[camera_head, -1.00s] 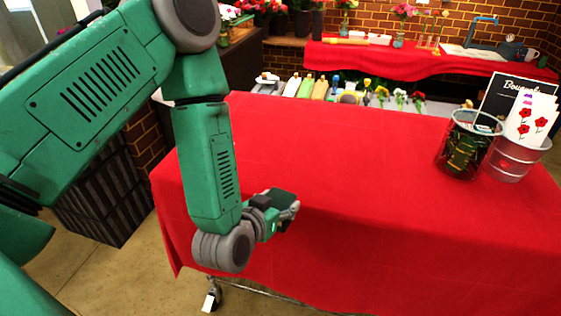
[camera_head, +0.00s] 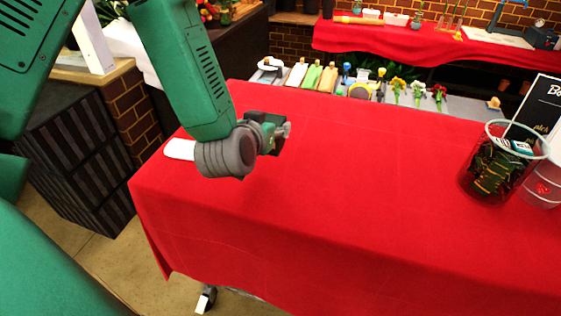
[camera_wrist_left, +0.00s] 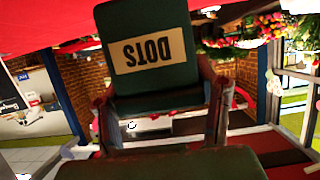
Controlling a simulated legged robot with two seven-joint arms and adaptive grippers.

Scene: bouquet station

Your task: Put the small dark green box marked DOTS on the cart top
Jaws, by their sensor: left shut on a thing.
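The small dark green box marked DOTS (camera_wrist_left: 157,83) is between the fingers of my left gripper (camera_head: 275,136). Its pale label reads upside down in the left wrist view. In the head view the gripper is shut on it, over the far left part of a red-clothed surface (camera_head: 330,200). A caster shows under the front of this surface, but I cannot tell whether it is the cart top. The gap between the box and the cloth is hard to judge. My right gripper is not in view.
A glass jar (camera_head: 473,186) with dark packets, a pink bucket (camera_head: 540,187) and a black sign (camera_head: 535,107) stand at the right. A white object (camera_head: 180,149) lies at the left edge. Tools and flowers line a grey surface behind. The middle of the cloth is clear.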

